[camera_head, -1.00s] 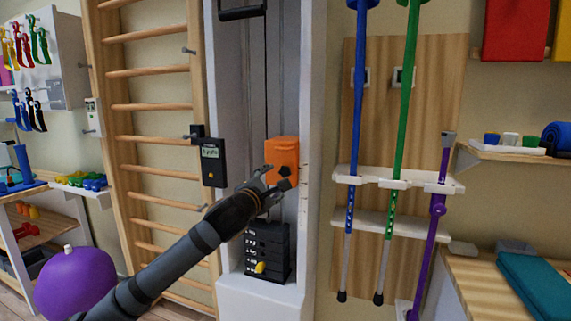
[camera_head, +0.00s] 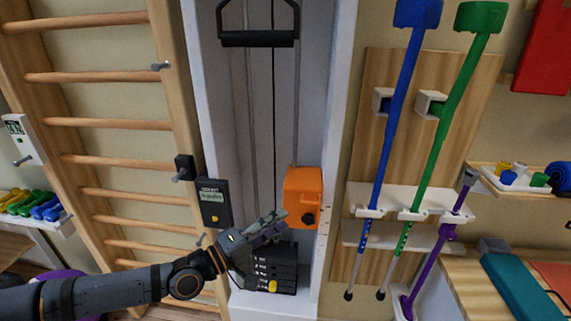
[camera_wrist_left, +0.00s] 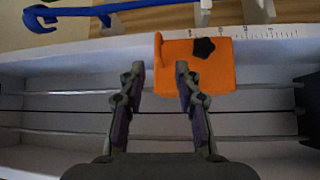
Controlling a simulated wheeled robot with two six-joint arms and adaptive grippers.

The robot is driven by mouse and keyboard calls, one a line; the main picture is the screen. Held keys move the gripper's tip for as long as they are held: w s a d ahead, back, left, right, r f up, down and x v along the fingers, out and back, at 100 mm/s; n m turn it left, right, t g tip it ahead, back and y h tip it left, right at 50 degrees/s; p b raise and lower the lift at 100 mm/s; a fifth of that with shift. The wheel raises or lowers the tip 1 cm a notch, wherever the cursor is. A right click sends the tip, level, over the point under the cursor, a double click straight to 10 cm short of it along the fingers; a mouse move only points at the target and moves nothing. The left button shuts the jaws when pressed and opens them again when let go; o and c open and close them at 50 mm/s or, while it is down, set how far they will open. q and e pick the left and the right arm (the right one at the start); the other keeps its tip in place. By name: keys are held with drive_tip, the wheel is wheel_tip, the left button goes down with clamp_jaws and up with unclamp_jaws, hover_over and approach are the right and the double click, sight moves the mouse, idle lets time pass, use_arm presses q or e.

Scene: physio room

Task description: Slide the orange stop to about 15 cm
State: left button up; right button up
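The orange stop (camera_head: 303,188) is a block with a black star knob (camera_head: 308,219) on the white upright of the pulley machine. My left gripper (camera_head: 281,222) is at the stop's lower left in the head view. My right gripper is not in view.
A black weight stack (camera_head: 275,268) stands below the stop. A black display box (camera_head: 213,203) hangs to the left by the wall bars. A black pull handle (camera_head: 258,39) hangs above. Blue and green crutches (camera_head: 440,110) stand in a rack to the right.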

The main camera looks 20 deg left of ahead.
sight(311, 203)
use_arm(q)
drive_tip(key=p+x, duration=0.1)
drive_tip(key=x, duration=0.2)
drive_tip(key=p+x, duration=0.1)
drive_tip(key=x, duration=0.2)
drive_tip(key=p+x, duration=0.2)
drive_tip(key=x, duration=0.1)
drive_tip(key=shift+w+d+r, duration=0.2)
drive_tip(key=shift+d+r, duration=0.15)
drive_tip(key=shift+w+d+f, duration=0.1)
drive_tip(key=shift+w+d, duration=0.15)
drive_tip(key=shift+w, duration=0.2)
clamp_jaws()
